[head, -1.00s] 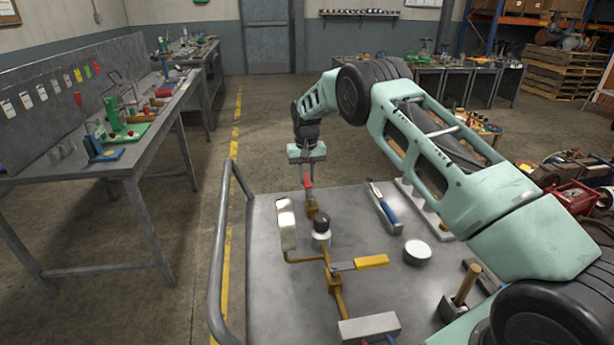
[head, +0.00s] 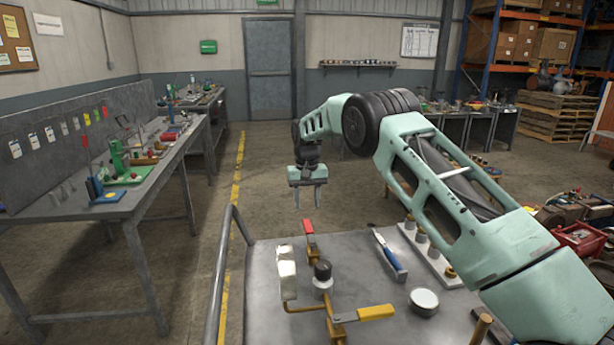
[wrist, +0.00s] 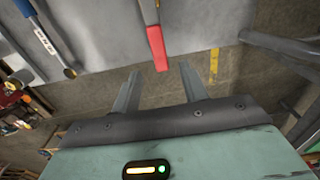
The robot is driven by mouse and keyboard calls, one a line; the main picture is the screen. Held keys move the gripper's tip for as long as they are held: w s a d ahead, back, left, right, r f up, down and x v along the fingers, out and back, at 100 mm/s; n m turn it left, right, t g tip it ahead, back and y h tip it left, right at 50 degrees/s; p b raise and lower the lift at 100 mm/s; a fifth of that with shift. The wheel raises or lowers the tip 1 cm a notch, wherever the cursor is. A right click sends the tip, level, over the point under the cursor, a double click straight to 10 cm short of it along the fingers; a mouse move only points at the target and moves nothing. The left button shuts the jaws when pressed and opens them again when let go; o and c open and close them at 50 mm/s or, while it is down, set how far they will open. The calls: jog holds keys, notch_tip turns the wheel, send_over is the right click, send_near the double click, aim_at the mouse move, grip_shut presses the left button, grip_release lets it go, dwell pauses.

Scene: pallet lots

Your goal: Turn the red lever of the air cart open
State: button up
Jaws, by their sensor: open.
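The red lever (head: 308,228) is at the far edge of the cart top (head: 262,300), its red grip pointing away from me, roughly in line with the brass pipe. My gripper (head: 307,200) is open and empty, fingers down, just beyond and above the lever's end. In the wrist view the red lever (wrist: 156,45) points toward the gap between the fingertips (wrist: 159,72), and neither finger visibly touches it. A yellow lever (head: 376,312) lies crosswise to the pipe nearer me.
A black-capped fitting (head: 322,271) and a pale block-like gauge (head: 287,270) stand beside the pipe. A blue-handled tool (head: 390,254), a round white-topped tin (head: 424,300) and a rack of fittings (head: 428,250) lie to the right. A grey rail (head: 217,285) borders the left. Floor beyond the cart is clear.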

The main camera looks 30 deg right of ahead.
notch_tip(320, 180, up, 10)
dwell(0.3)
dwell(0.3)
jog(key=s+a+r+n+y, duration=0.1)
jog(key=s+a+r+n, duration=0.15)
jog(key=s+a, duration=0.8)
jog(key=s+a+r+n+y, duration=0.1)
jog(key=s+a+n, duration=0.2)
jog(key=s+a, duration=0.7)
jog(key=s+a+f+n, duration=0.1)
jog(key=s+a, duration=0.2)
jog(key=s, duration=0.4)
jog(key=s+a+n, duration=0.1)
jog(key=s+a, duration=0.1)
jog(key=s, duration=0.5)
jog(key=s+d+f+n, duration=0.1)
jog(key=s+f, duration=0.1)
jog(key=s, duration=0.6)
jog(key=s+d+f+n+h, duration=0.1)
jog(key=s+d+f+n, duration=0.1)
jog(key=s, duration=0.6)
jog(key=shift+f, duration=0.35)
